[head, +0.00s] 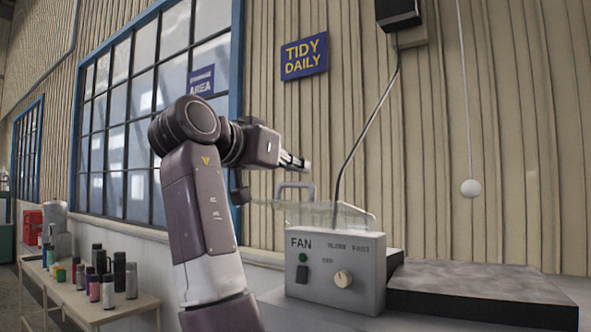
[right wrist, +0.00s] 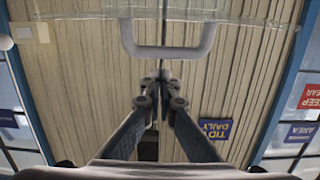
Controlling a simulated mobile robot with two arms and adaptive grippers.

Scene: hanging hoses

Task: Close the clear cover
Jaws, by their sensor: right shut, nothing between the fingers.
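The clear cover (head: 320,214) is a see-through panel standing raised above the grey FAN control box (head: 335,270). A grey U-shaped handle (head: 295,187) sits on the cover's upper left part. The right wrist view shows the handle (right wrist: 167,50) at the top, with the clear panel (right wrist: 230,22) around it. My right gripper (head: 300,163) is shut and empty, just above the handle in the head view. Its fingertips (right wrist: 160,77) appear close to the handle's bar; I cannot tell whether they touch. My left gripper is not in view.
A dark cable rises behind the cover. A dark slab (head: 470,290) lies to the right. A white ball (head: 470,188) hangs on a cord. Bottles stand on a left table (head: 128,312).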

